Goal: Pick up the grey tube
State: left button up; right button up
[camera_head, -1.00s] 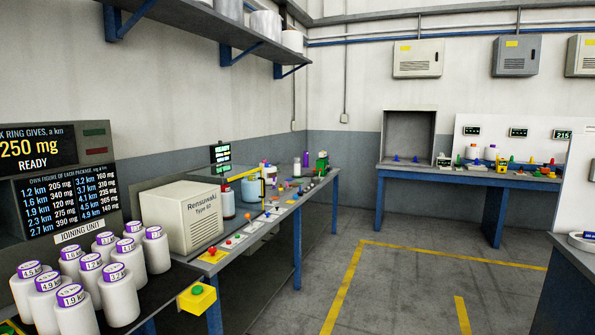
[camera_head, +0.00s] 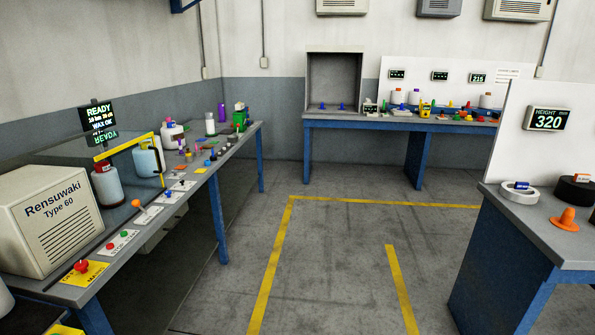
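I cannot make out a grey tube for certain in this view. Small bobbins and pegs in several colours stand on the left bench (camera_head: 232,143) and on the far bench (camera_head: 360,118), too small to tell apart. A purple tube (camera_head: 221,113) and a white one (camera_head: 210,124) stand upright near the left bench's far end. A pale grey-white ring (camera_head: 518,192) lies on the right table (camera_head: 545,248). Neither of my grippers is in view.
A Rensuwaki box (camera_head: 50,222) stands at the left front, with red-capped bottle (camera_head: 107,187) behind it. An orange cone (camera_head: 565,220) and black ring (camera_head: 574,191) are on the right table. Open floor (camera_head: 330,255) with yellow lines lies between the benches.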

aim_at(209, 121)
jog(key=z, duration=0.25)
jog(key=i, duration=2.35)
jog(key=u, duration=0.4)
jog(key=i, duration=2.35)
jog(key=u, duration=1.05)
jog(key=i, duration=0.75)
jog(key=u, duration=0.15)
